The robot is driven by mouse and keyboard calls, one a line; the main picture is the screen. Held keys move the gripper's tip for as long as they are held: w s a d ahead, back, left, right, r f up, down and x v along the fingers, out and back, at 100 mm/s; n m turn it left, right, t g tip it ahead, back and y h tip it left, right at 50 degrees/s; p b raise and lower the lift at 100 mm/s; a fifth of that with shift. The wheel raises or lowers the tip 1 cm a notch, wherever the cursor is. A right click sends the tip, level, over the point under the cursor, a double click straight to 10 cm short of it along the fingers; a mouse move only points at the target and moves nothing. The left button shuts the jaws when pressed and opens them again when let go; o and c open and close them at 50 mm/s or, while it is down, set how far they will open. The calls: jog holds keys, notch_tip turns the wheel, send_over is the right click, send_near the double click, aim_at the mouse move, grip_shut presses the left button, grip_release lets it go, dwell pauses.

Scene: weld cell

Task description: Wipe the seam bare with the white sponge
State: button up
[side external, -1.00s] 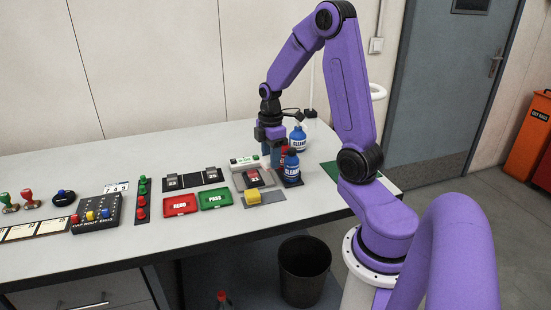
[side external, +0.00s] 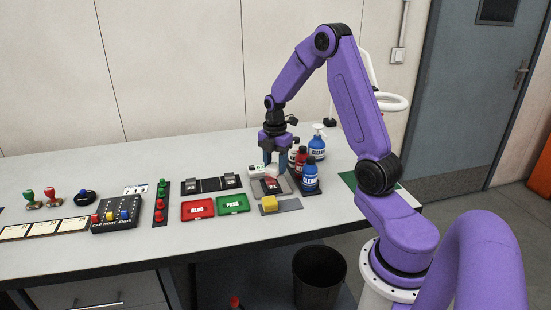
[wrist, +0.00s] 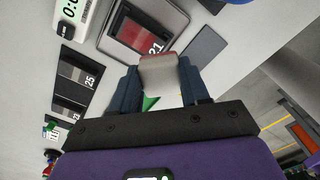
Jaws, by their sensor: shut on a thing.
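In the wrist view my gripper (wrist: 160,90) is shut on a pale white block, the white sponge (wrist: 163,72), held between the two fingertips. In the side view my gripper (side external: 274,168) points down just behind the grey holder (side external: 284,193); the sponge is hard to make out there. The holder carries a dark and reddish plate (side external: 271,185) marked 21. This plate (wrist: 141,32) also shows in the wrist view, just beyond the sponge, which overlaps its near edge. I cannot tell whether they touch, and no seam is clear.
Several bottles, including a blue one (side external: 310,177), stand close right of my gripper. A yellow block (side external: 269,204) lies on a grey mat (side external: 290,206) in front. Red (side external: 197,209) and green (side external: 232,203) trays, a timer (wrist: 68,18) and dark numbered plates (wrist: 76,82) lie nearby.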

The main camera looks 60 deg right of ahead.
aim_at(275, 187)
notch_tip(275, 187, down, 5)
jog(key=shift+f, duration=0.15)
jog(key=shift+w+d+f, duration=0.2)
jog(key=shift+w+d, duration=0.6)
jog(key=shift+c, duration=0.4)
jog(key=shift+w+d+r, duration=0.15)
jog(key=shift+w+d, duration=0.9)
jog(key=shift+d, duration=0.05)
jog(key=shift+w+d, duration=0.75)
jog(key=shift+s+a, duration=2.6)
jog(key=shift+a, duration=0.05)
jog(key=shift+r, duration=4.05)
